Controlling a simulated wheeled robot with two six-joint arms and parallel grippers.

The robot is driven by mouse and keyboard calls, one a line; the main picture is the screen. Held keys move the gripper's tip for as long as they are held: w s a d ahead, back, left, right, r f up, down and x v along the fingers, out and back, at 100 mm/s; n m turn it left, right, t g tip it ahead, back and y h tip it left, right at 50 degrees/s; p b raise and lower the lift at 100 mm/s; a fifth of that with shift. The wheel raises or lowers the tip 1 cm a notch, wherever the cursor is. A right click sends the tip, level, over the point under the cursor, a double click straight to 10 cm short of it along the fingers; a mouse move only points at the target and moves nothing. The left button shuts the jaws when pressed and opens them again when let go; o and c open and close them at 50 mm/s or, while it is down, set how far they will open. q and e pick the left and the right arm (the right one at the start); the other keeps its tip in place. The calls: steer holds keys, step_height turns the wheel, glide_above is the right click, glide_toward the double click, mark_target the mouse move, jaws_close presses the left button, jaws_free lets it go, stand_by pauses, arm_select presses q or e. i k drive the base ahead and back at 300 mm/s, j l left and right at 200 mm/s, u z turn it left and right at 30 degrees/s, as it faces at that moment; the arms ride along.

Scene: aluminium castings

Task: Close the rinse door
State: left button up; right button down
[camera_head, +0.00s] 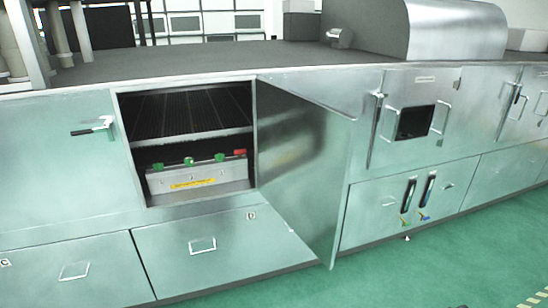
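One metal door (300,165) stands open on the front of a long steel machine (60,190). I cannot read a label that names it as the rinse door. It is hinged at the right side of a square opening and swung outward, with its inner face toward me. Inside the opening (187,130) are a dark ribbed rack and, below a bar, a metal box (195,175) with a yellow label and green and red knobs on top. Neither of my grippers shows in this view.
A lever handle (95,128) sits on the panel left of the opening. Right of the door are a panel with a dark window (415,122) and a lower panel with two black handles (418,194). Lower panels run along the base. The green floor (450,265) in front is clear.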

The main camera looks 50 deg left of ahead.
mark_target(306, 145)
steer(key=i+l+u, duration=0.1)
steer(key=i+u, duration=0.15)
steer(key=u, duration=0.15)
steer(key=i+l+u, duration=0.2)
steer(key=u, duration=0.2)
steer(key=i+l+u, duration=0.2)
steer(key=u, duration=0.2)
steer(key=i+l+u, duration=0.15)
steer(key=l+u, duration=0.25)
steer(key=i+l+u, duration=0.1)
steer(key=l+u, duration=0.3)
steer(key=i+l+u, duration=0.15)
steer(key=l+u, duration=1.05)
steer(key=l, duration=0.45)
steer(key=k+z, duration=0.2)
